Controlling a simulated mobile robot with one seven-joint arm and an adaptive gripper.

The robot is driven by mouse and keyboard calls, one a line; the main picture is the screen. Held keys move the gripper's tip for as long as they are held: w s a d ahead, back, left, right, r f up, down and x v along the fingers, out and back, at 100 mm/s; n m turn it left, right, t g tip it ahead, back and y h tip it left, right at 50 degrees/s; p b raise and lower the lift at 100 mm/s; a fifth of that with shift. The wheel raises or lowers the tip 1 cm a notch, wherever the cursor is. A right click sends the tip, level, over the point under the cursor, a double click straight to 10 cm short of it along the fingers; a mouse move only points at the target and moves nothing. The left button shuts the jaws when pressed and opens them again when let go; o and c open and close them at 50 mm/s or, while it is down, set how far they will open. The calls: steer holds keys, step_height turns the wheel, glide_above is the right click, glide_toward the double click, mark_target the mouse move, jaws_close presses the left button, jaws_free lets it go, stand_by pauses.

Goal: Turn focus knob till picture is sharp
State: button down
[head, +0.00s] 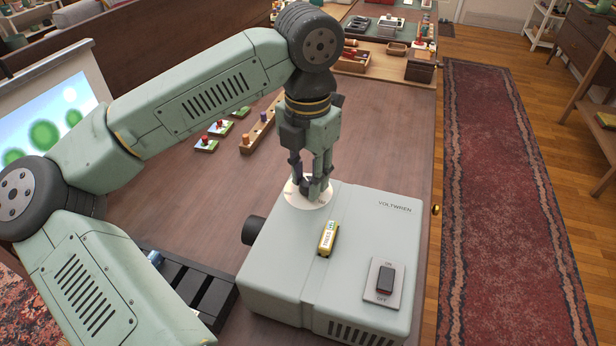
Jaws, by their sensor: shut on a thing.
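A pale grey projector (270,277) marked VOLTWREN stands on the wooden table, its black lens (254,230) on the left side. The dark focus knob (306,187) sits on a round white dial (294,199) on the projector's top. My gripper (312,180) points down and is shut on the knob, its fingers hiding part of it. The projected picture (45,120) on a screen at the far left shows round green shapes under a blue sky with a pale round spot. Its edges look soft, and my arm covers part of it.
A black slotted tray (190,280) lies left of the projector. Small picture blocks with knobs (219,127) and a wooden peg strip (258,133) lie behind.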

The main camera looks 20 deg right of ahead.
steer(key=c, duration=1.2)
jaws_free()
steer(key=shift+c, duration=0.2)
step_height(320, 180, up, 12)
steer(key=shift+s, duration=0.1)
